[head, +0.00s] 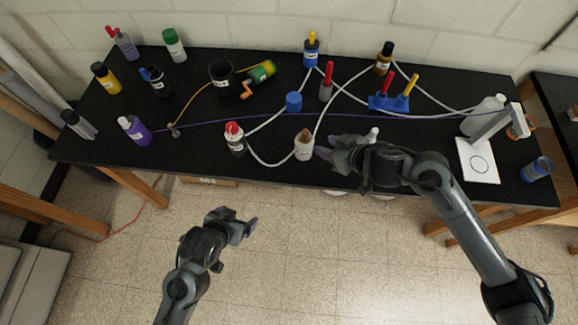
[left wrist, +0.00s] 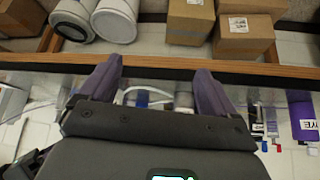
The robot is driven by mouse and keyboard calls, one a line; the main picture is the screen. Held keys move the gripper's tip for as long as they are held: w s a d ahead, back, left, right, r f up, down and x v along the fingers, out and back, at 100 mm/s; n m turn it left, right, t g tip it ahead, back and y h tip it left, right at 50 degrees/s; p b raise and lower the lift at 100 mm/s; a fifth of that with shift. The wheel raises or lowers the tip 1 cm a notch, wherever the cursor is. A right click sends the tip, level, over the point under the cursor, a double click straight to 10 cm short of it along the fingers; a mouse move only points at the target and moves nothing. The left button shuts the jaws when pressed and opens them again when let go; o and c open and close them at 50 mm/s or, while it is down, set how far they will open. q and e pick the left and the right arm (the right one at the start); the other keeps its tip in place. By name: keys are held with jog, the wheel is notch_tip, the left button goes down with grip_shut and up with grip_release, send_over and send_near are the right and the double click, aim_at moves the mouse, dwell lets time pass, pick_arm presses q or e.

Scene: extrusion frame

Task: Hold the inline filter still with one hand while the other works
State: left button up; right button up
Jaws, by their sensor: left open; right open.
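I cannot tell for certain which piece is the inline filter. A short blue cylinder (head: 293,102) stands mid-bench, close to the tubing. A small bottle-like piece with a brown top (head: 304,146) stands at the front edge, where pale tubes (head: 270,163) meet. My right gripper (head: 327,147) is open just right of that piece; its arm hides part of the bench front, and contact cannot be told. My left gripper (head: 243,224) is open and empty over the floor in front of the bench. Its spread fingers (left wrist: 155,88) also show in the left wrist view.
The black bench (head: 200,120) holds several bottles, a blue valve block (head: 393,102) with red and yellow handles, and a white stand (head: 478,160) at right. A purple line (head: 235,119) runs across. Cardboard boxes (left wrist: 243,35) and white buckets (left wrist: 115,18) show in the left wrist view.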

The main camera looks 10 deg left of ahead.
aim_at(299, 154)
pick_arm(q)
jog(key=w+d+t+h, duration=0.1)
jog(key=w+d+t, duration=0.1)
jog(key=w+d, duration=0.2)
jog(key=w+d+m+t+h, duration=0.1)
jog(key=w+d, duration=0.3)
jog(key=w, duration=0.2)
jog(key=w+d+r+m+t+h, duration=0.1)
jog(key=w+d+t, duration=0.1)
jog(key=w+d, duration=0.2)
jog(key=shift+w+d+r+t+h, duration=0.1)
jog(key=shift+w+d+t+h, duration=0.1)
jog(key=shift+w, duration=0.25)
jog(key=shift+w+d+t+h, duration=0.1)
jog(key=shift+w+h, duration=0.1)
jog(key=shift+w, duration=0.25)
jog(key=x, duration=1)
jog(key=shift+w+d, duration=0.1)
jog(key=shift+w, duration=0.15)
jog(key=c, duration=1.1)
pick_arm(e)
jog(key=shift+o, duration=0.9)
